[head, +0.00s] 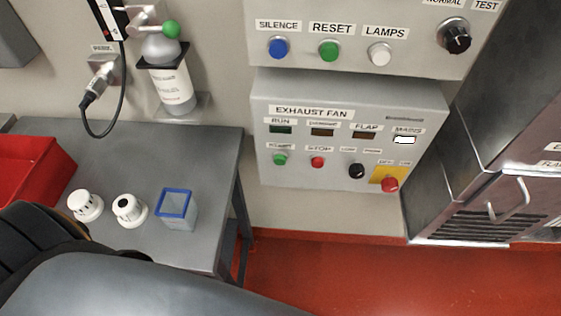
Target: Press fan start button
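The exhaust fan panel (262,172) is a light grey box on the wall. Its green start button (280,160) is at the lower left of the panel, under a small label and the dark green RUN window (281,129). Nothing touches or covers the button. A red stop button (318,162) sits to its right. The MAINS window (404,140) looks bright white; the other windows look dark. Neither gripper shows in the head view; only parts of my own arm fill the lower left.
A black knob (356,171) and a red mushroom button (390,184) on yellow are on the same panel. Above is a panel with a blue button (278,47). A grey table (205,150) carries two white detectors, a blue-rimmed cup (175,206) and a red bin (35,160).

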